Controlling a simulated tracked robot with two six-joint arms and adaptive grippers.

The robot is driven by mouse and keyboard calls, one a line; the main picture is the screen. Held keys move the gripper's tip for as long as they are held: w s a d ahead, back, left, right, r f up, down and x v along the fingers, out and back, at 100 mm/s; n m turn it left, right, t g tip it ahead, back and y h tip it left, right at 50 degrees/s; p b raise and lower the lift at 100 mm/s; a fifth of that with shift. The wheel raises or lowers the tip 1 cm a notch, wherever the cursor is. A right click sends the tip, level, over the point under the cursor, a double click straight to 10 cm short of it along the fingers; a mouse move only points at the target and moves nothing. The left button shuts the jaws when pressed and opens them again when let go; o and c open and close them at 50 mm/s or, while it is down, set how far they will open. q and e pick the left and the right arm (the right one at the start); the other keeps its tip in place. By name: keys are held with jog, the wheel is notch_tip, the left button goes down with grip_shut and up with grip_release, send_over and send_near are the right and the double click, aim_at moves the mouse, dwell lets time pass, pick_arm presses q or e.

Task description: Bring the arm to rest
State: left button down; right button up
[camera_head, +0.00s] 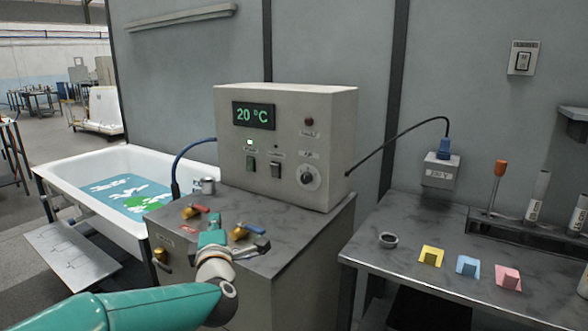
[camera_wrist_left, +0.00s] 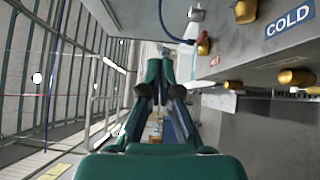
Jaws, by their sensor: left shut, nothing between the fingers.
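My left arm, green with a pale wrist, comes in from the lower left of the head view. Its gripper (camera_head: 212,233) is in front of the counter cabinet with the valves, and no object shows in it. In the left wrist view the green fingers (camera_wrist_left: 160,68) are together and empty. The cabinet front with brass fittings (camera_wrist_left: 297,77) and a COLD label (camera_wrist_left: 290,20) runs along the right of that view. My right gripper is not in view.
A white bathtub (camera_head: 90,162) holding blue water stands at the left. A control box (camera_head: 285,145) reading 20 °C sits on the counter. Red-handled (camera_head: 195,210) and blue-handled (camera_head: 247,230) valves are close to the gripper. A side table (camera_head: 400,262) with coloured blocks stands at the right.

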pick_arm(q)
jog(key=a+f+m+g+p, duration=0.1)
jog(key=a+f+g+p, duration=0.4)
jog(key=f, duration=0.9)
jog(key=s+f+m+g+h+p, duration=0.25)
jog(key=s+f+m, duration=0.4)
jog(key=f, duration=0.75)
jog(key=s+d+f+m+g+h+p, duration=0.1)
jog(key=s+d+f+m+g+h, duration=0.15)
jog(key=s+f, duration=0.4)
jog(key=s+d+f+m+g+h, duration=0.1)
jog(key=s+d+f+g, duration=0.2)
jog(key=s, duration=0.7)
jog(key=s+d+f+m+g+h, duration=0.1)
jog(key=s+d+m+g, duration=0.1)
jog(key=s+m, duration=0.2)
jog(key=s+d+f+m+g+h, duration=0.1)
jog(key=s+m, duration=0.3)
jog(key=s, duration=0.7)
jog(key=shift+d+f+g, duration=0.6)
jog(key=shift+d+g, duration=0.2)
